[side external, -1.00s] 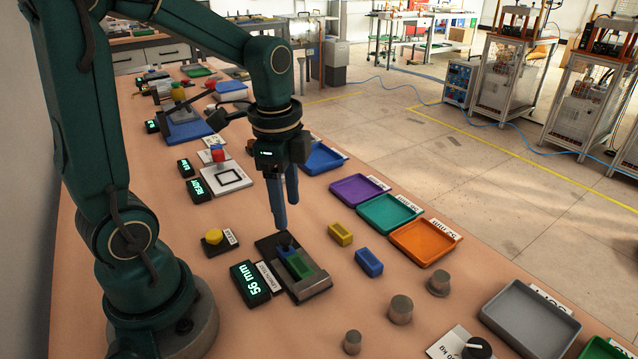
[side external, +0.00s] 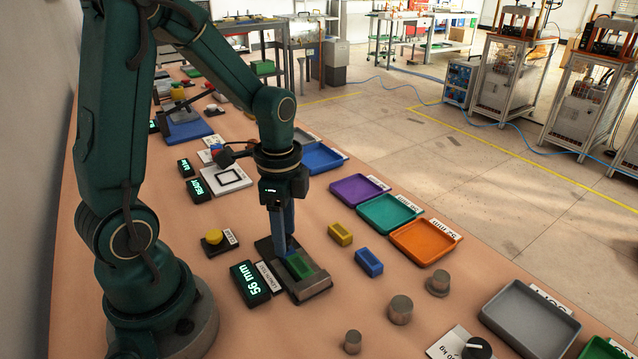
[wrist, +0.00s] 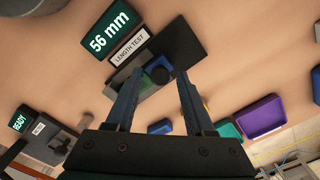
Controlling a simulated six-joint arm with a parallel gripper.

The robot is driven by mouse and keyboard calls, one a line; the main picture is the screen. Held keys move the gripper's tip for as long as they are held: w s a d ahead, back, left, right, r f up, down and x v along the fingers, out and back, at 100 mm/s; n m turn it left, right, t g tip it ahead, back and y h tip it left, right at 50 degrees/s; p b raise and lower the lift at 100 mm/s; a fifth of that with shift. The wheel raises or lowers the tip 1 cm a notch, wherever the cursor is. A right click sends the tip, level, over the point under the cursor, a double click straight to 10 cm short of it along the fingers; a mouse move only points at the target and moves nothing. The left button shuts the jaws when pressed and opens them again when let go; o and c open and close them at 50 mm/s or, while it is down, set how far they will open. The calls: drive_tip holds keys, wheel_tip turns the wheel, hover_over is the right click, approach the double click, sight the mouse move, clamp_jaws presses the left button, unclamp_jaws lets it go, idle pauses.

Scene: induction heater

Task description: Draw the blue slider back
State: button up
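The length-test fixture is a dark base plate (side external: 318,284) beside a display (side external: 250,283) reading 56 mm. A green block (side external: 299,266) lies in its channel. My gripper (side external: 285,250) points down at the far end of the fixture, close to the green block. In the wrist view my gripper (wrist: 160,76) is open, its two fingers apart with the knob between their tips. Contact with the knob cannot be told. In the side view the fingers largely hide the slider.
A yellow block (side external: 340,234) and a blue block (side external: 369,262) lie right of the fixture. Beyond them are purple (side external: 359,190), teal (side external: 389,214) and orange (side external: 425,241) trays. A yellow button (side external: 214,237) stands left. Several grey metal cylinders (side external: 400,310) stand in front.

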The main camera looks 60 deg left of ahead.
clamp_jaws()
idle(1.2)
